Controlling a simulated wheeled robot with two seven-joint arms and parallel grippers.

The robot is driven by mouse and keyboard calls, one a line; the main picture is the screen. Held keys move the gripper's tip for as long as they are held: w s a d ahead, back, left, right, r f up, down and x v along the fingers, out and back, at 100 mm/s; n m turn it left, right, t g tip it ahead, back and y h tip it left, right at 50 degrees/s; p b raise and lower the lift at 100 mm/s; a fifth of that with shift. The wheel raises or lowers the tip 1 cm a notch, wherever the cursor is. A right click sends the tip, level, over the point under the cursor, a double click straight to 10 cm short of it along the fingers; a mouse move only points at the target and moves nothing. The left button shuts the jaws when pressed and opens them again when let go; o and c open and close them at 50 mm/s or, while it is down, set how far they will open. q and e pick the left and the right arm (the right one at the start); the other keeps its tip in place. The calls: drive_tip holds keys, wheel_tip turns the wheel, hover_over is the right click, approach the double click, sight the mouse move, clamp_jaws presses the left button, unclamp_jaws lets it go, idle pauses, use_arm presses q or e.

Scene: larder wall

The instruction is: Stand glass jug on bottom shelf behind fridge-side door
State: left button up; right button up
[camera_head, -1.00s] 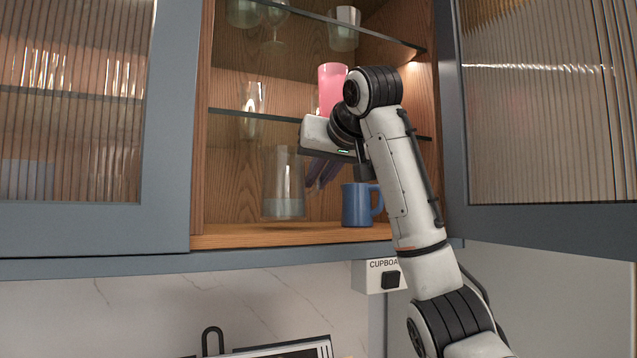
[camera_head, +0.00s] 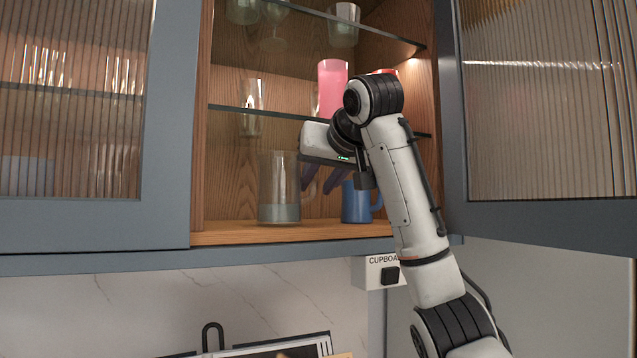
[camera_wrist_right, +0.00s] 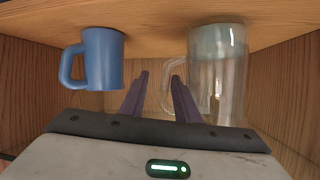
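The clear glass jug (camera_head: 279,190), with a greyish-green lower part, stands upright on the bottom shelf (camera_head: 290,233) of the open cupboard. In the right wrist view, which is upside down, the jug (camera_wrist_right: 218,80) is at right with its handle toward the fingers. My right gripper (camera_head: 322,185) is just right of the jug, beside its handle. Its two dark purple fingers (camera_wrist_right: 160,90) are apart, and the right-hand one overlaps the handle in that view. I cannot tell whether it touches. My left gripper is out of view.
A blue mug (camera_head: 356,203) stands close to the right of the jug, partly behind my gripper. Glass shelves above hold a pink tumbler (camera_head: 332,88) and clear glasses. The ribbed-glass door (camera_head: 545,110) stands open at right. Bottom shelf left of the jug is narrow but clear.

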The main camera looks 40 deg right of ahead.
drive_tip(key=shift+r+p, duration=0.3)
drive_tip(key=b+v, duration=0.5)
drive_tip(key=v, duration=0.7)
